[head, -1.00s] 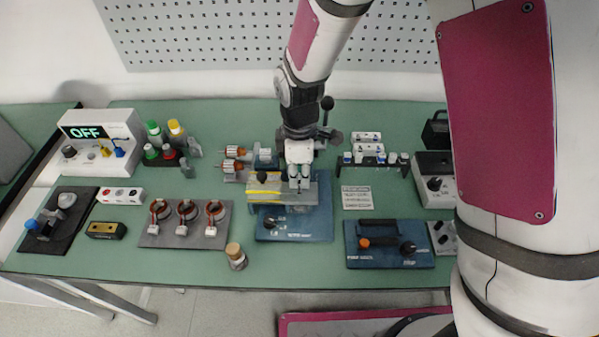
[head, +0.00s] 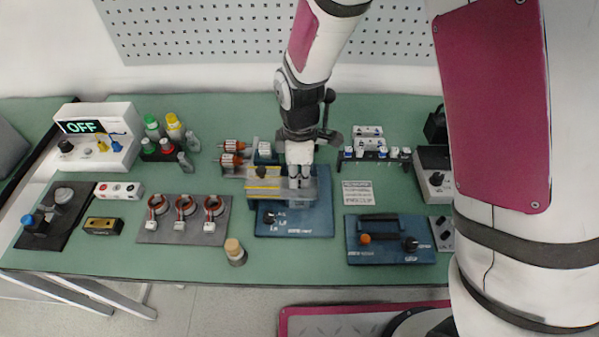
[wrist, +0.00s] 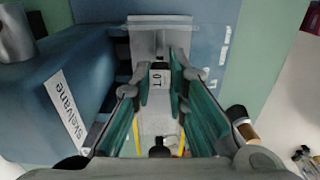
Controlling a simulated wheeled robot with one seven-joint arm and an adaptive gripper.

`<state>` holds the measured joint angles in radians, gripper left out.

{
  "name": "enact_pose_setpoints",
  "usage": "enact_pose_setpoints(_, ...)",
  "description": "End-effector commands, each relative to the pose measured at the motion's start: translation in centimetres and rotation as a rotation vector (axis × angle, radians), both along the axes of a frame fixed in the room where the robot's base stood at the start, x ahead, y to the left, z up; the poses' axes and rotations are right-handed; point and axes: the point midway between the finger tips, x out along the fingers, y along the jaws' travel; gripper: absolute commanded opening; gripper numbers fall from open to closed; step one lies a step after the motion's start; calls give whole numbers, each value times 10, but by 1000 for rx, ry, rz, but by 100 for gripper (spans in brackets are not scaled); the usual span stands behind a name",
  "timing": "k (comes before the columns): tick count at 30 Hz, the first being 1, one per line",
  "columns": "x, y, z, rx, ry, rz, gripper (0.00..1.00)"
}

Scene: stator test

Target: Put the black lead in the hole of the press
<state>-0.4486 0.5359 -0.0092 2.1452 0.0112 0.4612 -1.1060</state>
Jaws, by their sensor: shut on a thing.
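The press appears to be the blue-based unit (head: 316,222) in the middle of the table, with a grey upper body, a yellow-striped edge and a dial at the front. My gripper (head: 299,181) points down over the right part of this body. In the wrist view, my gripper's green-padded fingers (wrist: 160,95) are shut on a pale block (wrist: 159,78) with a small dark-lettered label. I cannot tell whether this block is part of the press. A small black knob-like piece (head: 262,172) stands left of my gripper. I cannot pick out the black lead or the hole for certain.
A white unit reading OFF (head: 108,138) stands back left, with coloured plugs. Three copper-wound stators sit on a grey plate (head: 151,236). A cork-topped jar (head: 235,252) is front left of the press. Another blue unit (head: 385,256) stands right.

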Motion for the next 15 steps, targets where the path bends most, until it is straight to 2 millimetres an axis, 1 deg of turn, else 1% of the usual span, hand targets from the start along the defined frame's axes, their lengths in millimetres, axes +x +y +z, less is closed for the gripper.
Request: enact_pose_setpoints(15, 0, 0, -18, 0, 0, 0, 0)
